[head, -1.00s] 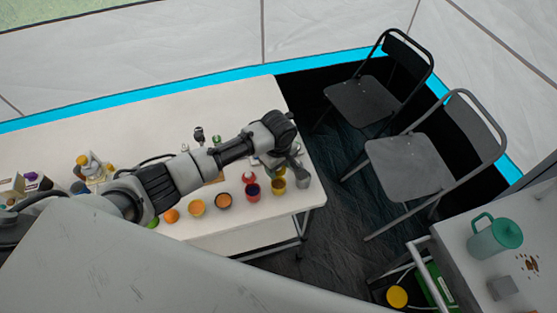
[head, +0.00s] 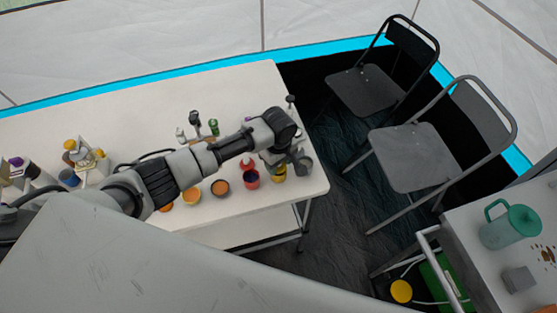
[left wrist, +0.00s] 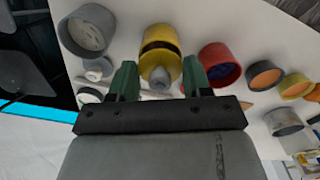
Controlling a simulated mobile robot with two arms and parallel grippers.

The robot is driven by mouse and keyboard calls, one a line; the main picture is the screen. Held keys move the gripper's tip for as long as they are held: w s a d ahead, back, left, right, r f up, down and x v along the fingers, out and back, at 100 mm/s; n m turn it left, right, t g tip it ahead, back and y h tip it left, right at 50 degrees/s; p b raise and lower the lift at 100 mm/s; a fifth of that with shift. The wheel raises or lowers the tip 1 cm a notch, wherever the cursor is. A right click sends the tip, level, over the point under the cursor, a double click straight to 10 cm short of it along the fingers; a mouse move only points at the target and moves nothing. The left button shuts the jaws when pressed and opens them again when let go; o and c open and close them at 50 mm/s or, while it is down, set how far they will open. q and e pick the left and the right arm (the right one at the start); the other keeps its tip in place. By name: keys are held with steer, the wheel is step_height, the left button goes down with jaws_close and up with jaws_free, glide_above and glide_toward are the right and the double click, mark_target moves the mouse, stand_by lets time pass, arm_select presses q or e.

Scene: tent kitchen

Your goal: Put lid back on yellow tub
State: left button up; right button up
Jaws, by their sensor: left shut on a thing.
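The yellow tub (left wrist: 160,34) stands on the white table and shows a dark opening in the left wrist view. It is partly hidden behind my gripper in the head view (head: 279,173). My left gripper (left wrist: 160,82) has its green fingers at either side of a small yellow lid (left wrist: 157,66) with a grey knob. The lid is held over the near part of the opening, leaving a dark crescent gap. Whether lid and rim touch cannot be told. My right gripper is not in view.
A red tub (left wrist: 219,63) stands close to the right of the yellow tub in the left wrist view, and a grey tub (left wrist: 88,31) to the left. Several more orange and grey tubs line the table (head: 226,75). Two chairs (head: 415,155) stand beyond its end.

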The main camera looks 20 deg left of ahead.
arm_select(q)
steer(key=shift+p, duration=0.85)
stand_by(1.1)
steer(key=shift+f+p, duration=0.2)
steer(key=shift+p, duration=0.2)
stand_by(0.8)
steer(key=shift+p, duration=0.35)
stand_by(0.4)
stand_by(0.3)
steer(key=o, duration=1.4)
steer(key=shift+r+p, duration=3.55)
steer(key=shift+p, duration=0.55)
